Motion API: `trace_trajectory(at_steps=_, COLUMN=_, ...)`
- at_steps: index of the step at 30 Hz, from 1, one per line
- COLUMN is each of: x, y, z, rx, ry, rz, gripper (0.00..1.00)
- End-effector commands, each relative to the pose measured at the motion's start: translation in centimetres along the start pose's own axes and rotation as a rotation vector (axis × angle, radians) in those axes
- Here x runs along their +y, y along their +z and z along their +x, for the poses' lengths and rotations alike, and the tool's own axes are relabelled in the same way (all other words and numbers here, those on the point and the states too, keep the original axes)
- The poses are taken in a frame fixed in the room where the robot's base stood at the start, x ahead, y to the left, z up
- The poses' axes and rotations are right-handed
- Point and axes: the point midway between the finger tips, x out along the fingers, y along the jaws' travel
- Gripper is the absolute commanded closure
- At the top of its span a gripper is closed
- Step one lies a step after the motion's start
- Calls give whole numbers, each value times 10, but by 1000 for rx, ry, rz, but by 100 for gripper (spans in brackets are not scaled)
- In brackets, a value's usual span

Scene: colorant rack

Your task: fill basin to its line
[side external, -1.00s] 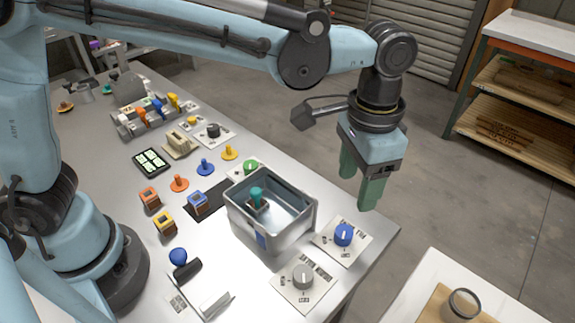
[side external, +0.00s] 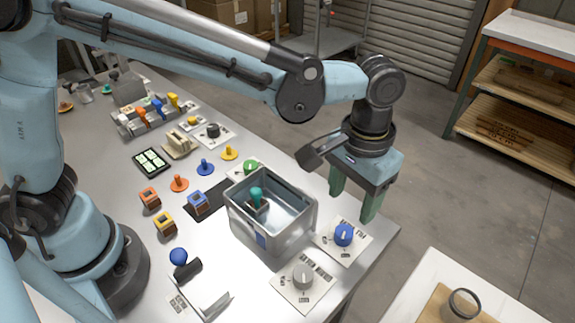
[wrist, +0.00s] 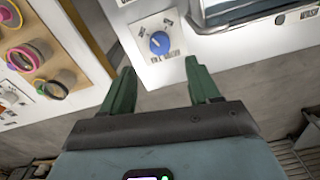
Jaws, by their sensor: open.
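The basin (side external: 233,205) is an open grey metal tub with a blue patch on its near side. A teal-topped piece (side external: 256,194) stands inside it. I cannot make out a fill line or liquid level. A blue knob (side external: 343,234) on a white plate, with lettering that seems to start with "FILL", is right of the basin. In the wrist view the blue knob (wrist: 159,43) lies beyond my fingertips, and the basin (wrist: 215,22) shows at the upper right. My gripper (side external: 353,205) is open and empty, its green fingers (wrist: 160,70) apart, near the knob and not around it.
A grey knob (side external: 303,276) on a plate is in front of the basin, and a green knob (side external: 250,167) behind it. Coloured pegs and blocks (side external: 198,203) lie to the left. A side table (side external: 414,290) stands at the lower right, past the bench edge.

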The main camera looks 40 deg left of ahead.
Motion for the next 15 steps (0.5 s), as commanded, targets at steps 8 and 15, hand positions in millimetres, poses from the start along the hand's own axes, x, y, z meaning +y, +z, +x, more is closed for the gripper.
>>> trace_trajectory(at_steps=8, x=0, y=0, z=50, rx=1, ry=1, rz=2, gripper=39)
trace_trajectory(at_steps=15, x=0, y=0, z=78, rx=1, ry=1, rz=2, gripper=39)
